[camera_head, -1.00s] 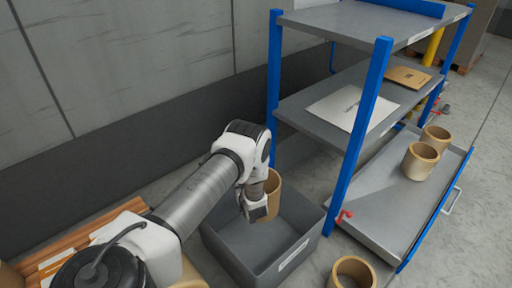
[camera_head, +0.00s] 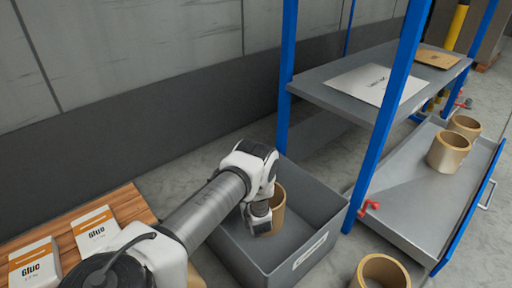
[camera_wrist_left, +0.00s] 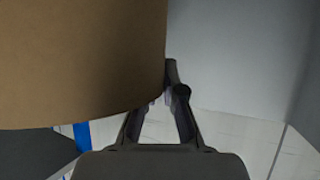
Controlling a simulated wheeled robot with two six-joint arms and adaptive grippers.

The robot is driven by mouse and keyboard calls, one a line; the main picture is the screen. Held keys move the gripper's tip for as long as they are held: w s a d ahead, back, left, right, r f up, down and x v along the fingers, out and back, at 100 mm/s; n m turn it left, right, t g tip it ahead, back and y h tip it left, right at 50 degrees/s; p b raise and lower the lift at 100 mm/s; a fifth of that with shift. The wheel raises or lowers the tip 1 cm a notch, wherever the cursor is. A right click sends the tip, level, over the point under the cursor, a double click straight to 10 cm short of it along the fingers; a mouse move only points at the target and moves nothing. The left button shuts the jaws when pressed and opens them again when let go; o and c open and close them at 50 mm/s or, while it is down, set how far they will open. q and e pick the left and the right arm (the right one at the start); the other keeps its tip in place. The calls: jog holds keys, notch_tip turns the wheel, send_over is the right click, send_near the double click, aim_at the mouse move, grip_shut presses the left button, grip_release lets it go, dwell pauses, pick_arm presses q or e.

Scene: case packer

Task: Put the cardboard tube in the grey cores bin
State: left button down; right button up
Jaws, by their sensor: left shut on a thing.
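A tan cardboard tube (camera_head: 279,208) is held by my left gripper (camera_head: 262,222) inside the outline of the grey bin (camera_head: 237,258). The bin is open-topped, with a white label on its front wall. The tube looks upright, and the gripper is shut on its near side. I cannot tell whether the tube touches the bin floor. In the left wrist view the tube (camera_wrist_left: 80,65) fills the upper left beside the gripper fingers (camera_wrist_left: 162,98). My right gripper is not in view.
A blue-framed shelf (camera_head: 375,130) stands right of the bin. Two more tubes stand on its lower tray (camera_head: 410,195), and another tube (camera_head: 382,270) is at the bottom right. Glue boxes (camera_head: 95,229) lie on a wooden surface at left.

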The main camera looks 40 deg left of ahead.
pick_arm(q)
notch_tip(320, 180, down, 7)
jog(key=b, duration=0.2)
jog(key=shift+r+b, duration=0.2)
jog(key=shift+b, duration=0.1)
jog(key=shift+r, duration=0.15)
jog(key=c, duration=1.3)
grip_release()
jog(key=p+v, duration=0.5)
jog(key=v, duration=0.7)
